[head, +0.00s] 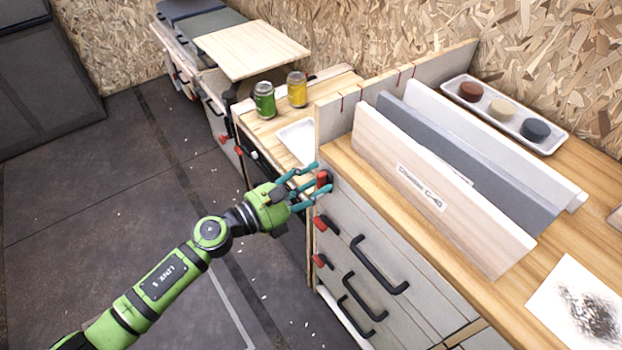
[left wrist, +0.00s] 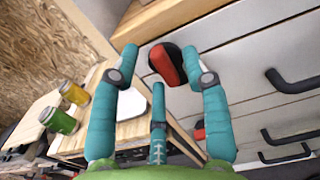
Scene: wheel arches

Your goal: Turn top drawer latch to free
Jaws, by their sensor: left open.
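The top drawer latch is a red handle (head: 322,179) on a dark round base, at the upper left corner of the drawer front. It also shows in the left wrist view (left wrist: 168,65), between the fingertips. My left gripper (head: 312,186) is open around the red latch; I cannot tell whether any finger touches it. The top drawer (head: 385,240) looks closed, with a black bar handle (head: 378,268). My right gripper is not in view.
Two more red latches, one here (head: 320,223), sit below on the same cabinet. Upright panels (head: 430,190) stand on the worktop. A green can (head: 264,101) and a yellow can (head: 297,90) stand on the lower counter. The floor at left is open.

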